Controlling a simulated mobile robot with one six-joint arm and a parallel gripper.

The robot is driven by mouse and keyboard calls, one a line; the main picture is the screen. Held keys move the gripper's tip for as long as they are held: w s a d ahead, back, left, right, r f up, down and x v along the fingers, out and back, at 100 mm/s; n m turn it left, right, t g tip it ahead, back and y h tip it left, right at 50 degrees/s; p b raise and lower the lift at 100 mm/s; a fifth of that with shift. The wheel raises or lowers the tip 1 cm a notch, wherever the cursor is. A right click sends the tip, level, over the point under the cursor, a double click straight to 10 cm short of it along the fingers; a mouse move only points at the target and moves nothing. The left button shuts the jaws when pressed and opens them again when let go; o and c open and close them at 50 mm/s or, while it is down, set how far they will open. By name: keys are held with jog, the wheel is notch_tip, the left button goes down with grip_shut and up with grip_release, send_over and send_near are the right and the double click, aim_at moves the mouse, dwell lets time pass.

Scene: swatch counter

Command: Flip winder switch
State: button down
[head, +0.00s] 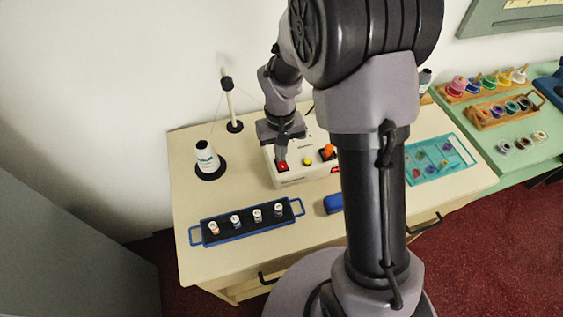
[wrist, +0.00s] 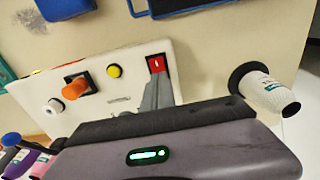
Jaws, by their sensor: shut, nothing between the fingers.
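The winder (head: 290,182) is a white box on the counter with a panel on top. A red switch (wrist: 156,64) sits near one end of the panel, beside a yellow button (wrist: 114,71) and an orange knob (wrist: 75,88). In the head view the red switch (head: 282,167) is at the panel's left end. My gripper (head: 282,158) is shut and empty, pointing down right over that switch. In the wrist view my gripper's fingertips (wrist: 154,90) are next to the switch's lower edge. I cannot tell whether they touch it.
A white thread cone (head: 206,157) and a thin post (head: 229,100) stand left of the winder. A blue tray (head: 270,226) with several small spools lies in front. A blue block (head: 333,203) and a teal tray (head: 420,178) are to the right.

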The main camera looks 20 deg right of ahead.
jog(key=shift+f, duration=0.15)
notch_tip(320, 180, up, 7)
jog(key=p, duration=0.5)
dwell(0.4)
